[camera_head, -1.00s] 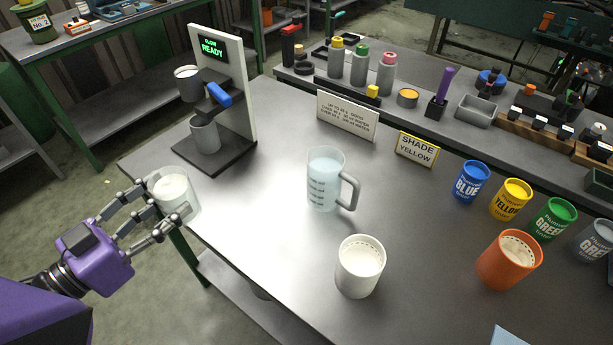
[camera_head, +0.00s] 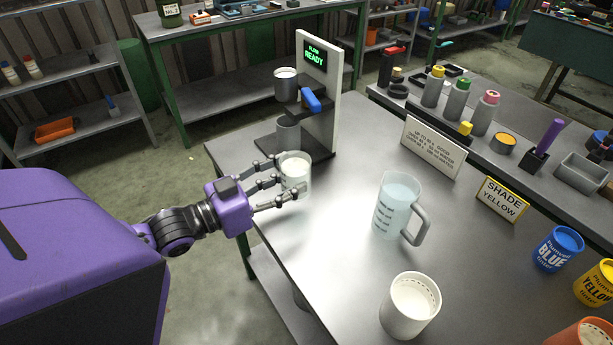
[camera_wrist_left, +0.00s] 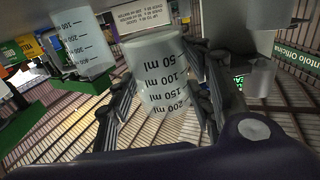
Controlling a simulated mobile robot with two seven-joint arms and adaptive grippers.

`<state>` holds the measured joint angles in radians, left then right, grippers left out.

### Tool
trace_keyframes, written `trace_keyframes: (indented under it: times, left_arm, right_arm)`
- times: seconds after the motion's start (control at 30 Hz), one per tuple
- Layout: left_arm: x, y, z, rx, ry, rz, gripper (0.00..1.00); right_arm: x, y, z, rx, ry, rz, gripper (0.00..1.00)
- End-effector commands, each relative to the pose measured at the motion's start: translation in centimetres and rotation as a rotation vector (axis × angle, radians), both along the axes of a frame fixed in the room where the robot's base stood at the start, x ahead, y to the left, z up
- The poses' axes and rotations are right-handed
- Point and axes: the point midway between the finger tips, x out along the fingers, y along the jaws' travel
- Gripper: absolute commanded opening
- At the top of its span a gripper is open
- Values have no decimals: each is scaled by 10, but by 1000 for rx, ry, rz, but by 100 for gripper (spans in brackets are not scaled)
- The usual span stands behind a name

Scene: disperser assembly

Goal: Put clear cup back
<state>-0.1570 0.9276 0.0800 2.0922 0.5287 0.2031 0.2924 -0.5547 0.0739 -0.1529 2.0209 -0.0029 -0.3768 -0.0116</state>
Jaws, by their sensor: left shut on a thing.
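The clear cup (camera_head: 296,176) holds white contents and looks upright. My left gripper (camera_head: 284,186) is shut on it near the left edge of the table, in front of the dispenser. The left wrist view shows the cup (camera_wrist_left: 163,72) between the fingers, with upside-down ml markings. The dispenser (camera_head: 318,90) has a green READY display and a blue handle. A metal cup (camera_head: 286,87) sits high on it, and a grey cup (camera_head: 288,132) stands on its base, partly hidden. My right gripper is not in view.
A measuring jug (camera_head: 396,207) of pale liquid stands mid-table. A white cup (camera_head: 408,308) stands nearer the front. Behind are a printed instruction sign (camera_head: 433,147) and a SHADE YELLOW sign (camera_head: 501,198). Blue (camera_head: 558,250) and yellow tins are at right. The tabletop between the held cup and jug is clear.

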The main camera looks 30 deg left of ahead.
Motion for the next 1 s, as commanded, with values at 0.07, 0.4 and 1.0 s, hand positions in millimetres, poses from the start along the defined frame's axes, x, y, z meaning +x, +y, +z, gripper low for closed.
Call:
trace_keyframes:
  times: [0.07, 0.4, 1.0]
  left_arm:
    - [10, 0, -11, 1, -3, -1, 11]
    - [26, 1, -32, 1, -3, -1, 11]
    - [25, 1, -62, 1, -3, -1, 50]
  right_arm:
    - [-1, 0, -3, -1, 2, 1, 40]
    - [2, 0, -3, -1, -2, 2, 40]
    - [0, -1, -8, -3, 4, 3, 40]
